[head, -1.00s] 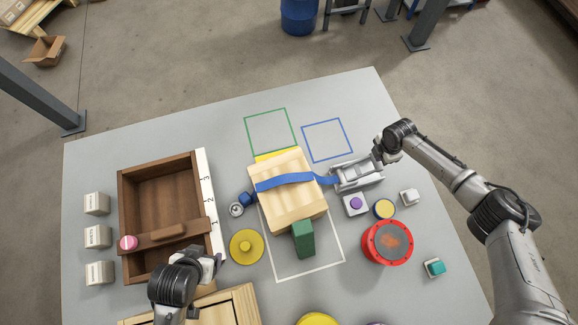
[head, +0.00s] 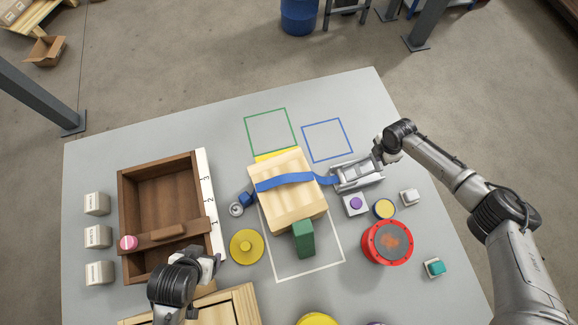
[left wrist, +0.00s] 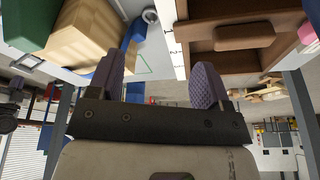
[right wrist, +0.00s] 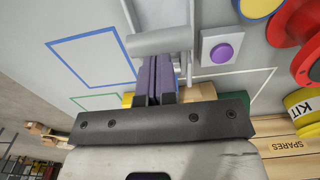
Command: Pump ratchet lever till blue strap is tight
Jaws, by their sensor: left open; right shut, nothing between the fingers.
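The blue strap (head: 287,181) runs across the top of a light wooden crate (head: 290,208) and into the grey ratchet (head: 357,175) at its right. In the head view the strap looks slightly curved over the crate. My right gripper (head: 385,157) is at the right end of the ratchet, by its lever. In the right wrist view its fingers (right wrist: 157,80) are together with nothing between them, close to a grey bar (right wrist: 160,41) of the ratchet; contact cannot be told. My left gripper (head: 212,262) is open and empty near the front of the brown box; its spread fingers show in the left wrist view (left wrist: 160,85).
A brown wooden box (head: 126,205) with a sliding lid and number scale stands at left. A green block (head: 303,238) is at the crate's front. A purple button (head: 356,203), a yellow-topped can (head: 384,209) and a red round flange (head: 370,247) lie near the ratchet. Blue and green outlines behind are empty.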

